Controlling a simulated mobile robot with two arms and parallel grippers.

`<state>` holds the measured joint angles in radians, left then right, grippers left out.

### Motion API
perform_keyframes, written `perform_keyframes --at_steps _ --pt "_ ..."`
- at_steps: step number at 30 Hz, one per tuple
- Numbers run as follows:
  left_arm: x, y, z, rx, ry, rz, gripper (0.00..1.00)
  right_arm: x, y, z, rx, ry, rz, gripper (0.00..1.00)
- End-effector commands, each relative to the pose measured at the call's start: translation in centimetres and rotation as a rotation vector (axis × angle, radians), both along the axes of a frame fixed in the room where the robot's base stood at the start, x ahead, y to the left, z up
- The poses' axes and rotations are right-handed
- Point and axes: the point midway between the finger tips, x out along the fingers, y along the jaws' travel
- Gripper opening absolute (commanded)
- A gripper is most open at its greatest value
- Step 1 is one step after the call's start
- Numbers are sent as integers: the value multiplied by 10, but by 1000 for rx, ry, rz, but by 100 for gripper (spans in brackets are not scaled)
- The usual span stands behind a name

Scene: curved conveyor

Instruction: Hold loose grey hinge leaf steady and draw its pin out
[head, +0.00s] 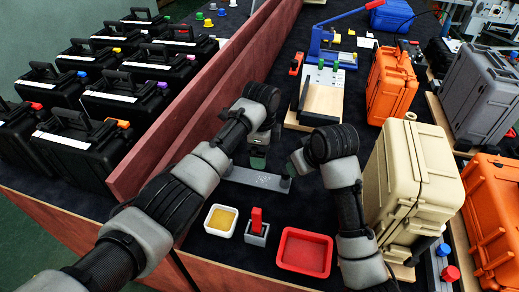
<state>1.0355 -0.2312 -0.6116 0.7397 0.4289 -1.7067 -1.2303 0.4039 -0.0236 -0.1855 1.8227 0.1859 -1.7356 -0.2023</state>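A flat grey plate (255,179), which looks like the loose hinge leaf, lies on the dark work surface in the middle of the head view. A small dark upright piece (285,184) sits at its right end; I cannot tell whether it is the pin. My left gripper (258,160) points down at the plate's far edge, and its fingertips are too small to read. My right gripper (291,172) reaches in from the right, near the plate's right end. I cannot tell whether it touches anything. The pin is not clearly visible.
A white dish with yellow contents (221,221), a small grey holder with a red block (257,228) and a red tray (304,251) stand in front. A wooden fixture (321,101) stands behind. A beige case (412,180) stands right; a reddish wall (205,105) runs left.

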Motion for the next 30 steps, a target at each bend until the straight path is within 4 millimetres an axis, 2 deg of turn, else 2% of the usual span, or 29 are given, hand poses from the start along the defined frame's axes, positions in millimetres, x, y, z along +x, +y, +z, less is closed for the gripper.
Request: perform_keyframes --at_steps 8,19,30 --pt "-4 7 -19 25 11 -71 94 0 0 0 0 0 0 43" --pt "-4 7 -87 25 10 -68 94 0 0 0 0 0 0 43" --pt "-3 7 -109 22 7 -68 94 0 0 0 0 0 0 43"
